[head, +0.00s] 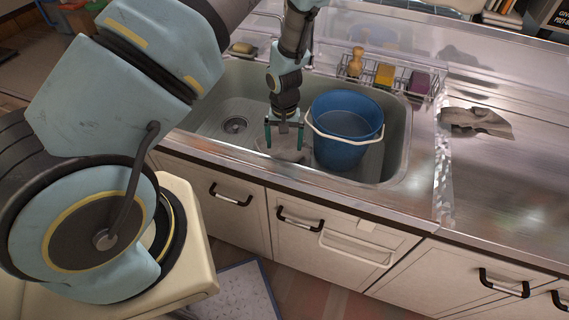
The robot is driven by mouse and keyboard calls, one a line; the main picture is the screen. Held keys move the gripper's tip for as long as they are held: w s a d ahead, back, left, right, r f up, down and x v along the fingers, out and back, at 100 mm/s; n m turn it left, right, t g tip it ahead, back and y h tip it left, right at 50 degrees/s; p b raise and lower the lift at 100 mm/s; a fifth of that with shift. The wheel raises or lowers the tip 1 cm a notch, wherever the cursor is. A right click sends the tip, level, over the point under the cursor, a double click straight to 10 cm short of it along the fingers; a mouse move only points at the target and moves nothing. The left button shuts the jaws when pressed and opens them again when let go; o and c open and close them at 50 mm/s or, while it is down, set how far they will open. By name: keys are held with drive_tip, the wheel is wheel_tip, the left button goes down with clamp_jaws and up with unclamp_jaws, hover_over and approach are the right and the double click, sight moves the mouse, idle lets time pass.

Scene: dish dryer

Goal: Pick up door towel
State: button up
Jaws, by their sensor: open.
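My gripper (284,140) points down into the sink, left of a blue bucket (345,128), with its fingers apart. A pale grey, cloth-like thing (283,153) shows just below and between the fingertips, near the front sink wall. I cannot tell whether the fingers touch it. A white towel rail (356,249) is on the cabinet door below the sink, with no cloth visible hanging on it. A crumpled grey cloth (478,121) lies on the counter right of the sink. I cannot tell which cloth is the door towel.
The bucket stands in the steel sink (400,150) with its white handle lowered towards the front. A wire rack (395,78) behind holds a brush and sponges. Black-handled cabinet doors and drawers line the front. The counter (500,185) at right is mostly clear.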

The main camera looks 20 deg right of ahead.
wheel_tip(320, 180, down, 6)
drive_tip(key=b, duration=0.4)
drive_tip(key=shift+r, duration=0.1)
drive_tip(key=c, duration=1.5)
clamp_jaws()
wheel_tip(320, 180, up, 12)
drive_tip(key=p, duration=0.8)
drive_tip(key=shift+p, duration=0.4)
